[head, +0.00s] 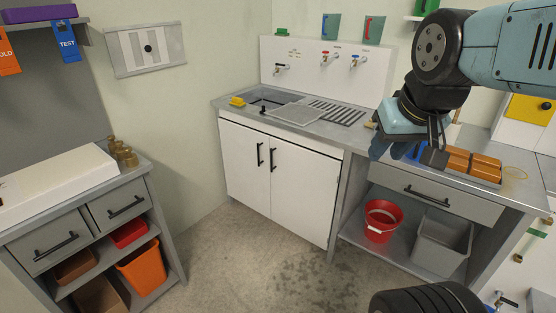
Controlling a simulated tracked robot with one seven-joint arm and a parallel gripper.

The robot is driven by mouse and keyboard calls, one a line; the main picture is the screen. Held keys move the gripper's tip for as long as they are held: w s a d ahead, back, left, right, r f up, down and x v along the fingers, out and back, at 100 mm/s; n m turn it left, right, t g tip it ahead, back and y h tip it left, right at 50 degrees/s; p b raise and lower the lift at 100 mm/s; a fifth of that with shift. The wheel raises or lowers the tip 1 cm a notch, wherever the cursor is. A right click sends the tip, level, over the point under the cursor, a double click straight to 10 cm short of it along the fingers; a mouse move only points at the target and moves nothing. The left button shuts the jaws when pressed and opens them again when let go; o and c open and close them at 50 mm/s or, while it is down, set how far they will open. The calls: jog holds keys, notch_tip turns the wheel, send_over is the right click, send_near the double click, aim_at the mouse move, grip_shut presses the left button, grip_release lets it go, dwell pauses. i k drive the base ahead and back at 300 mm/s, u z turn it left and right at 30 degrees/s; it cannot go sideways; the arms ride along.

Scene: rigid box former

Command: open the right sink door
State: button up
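The sink cabinet has two white doors below the worktop. The right sink door (305,200) is shut, flush with the cabinet front. Its black vertical handle (273,174) is near its left edge. The left sink door (240,160) is also shut, and its black handle (260,154) is close beside the other. My gripper (402,145) hangs over the worktop right of the sink, well to the right of and above the right door's handle. It is apart from the door. Its fingertips blend with blue items behind, so I cannot tell whether it is open.
The sink drainer (292,114) and taps are above the doors. Right of them are a drawer (430,200), a red bucket (381,220) and a grey bin (440,243). A grey drawer unit (112,213) stands at left. The floor (235,255) before the doors is clear.

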aim_at(304, 182)
jog(key=z, duration=0.15)
jog(key=i, duration=1.15)
jog(key=u, duration=0.55)
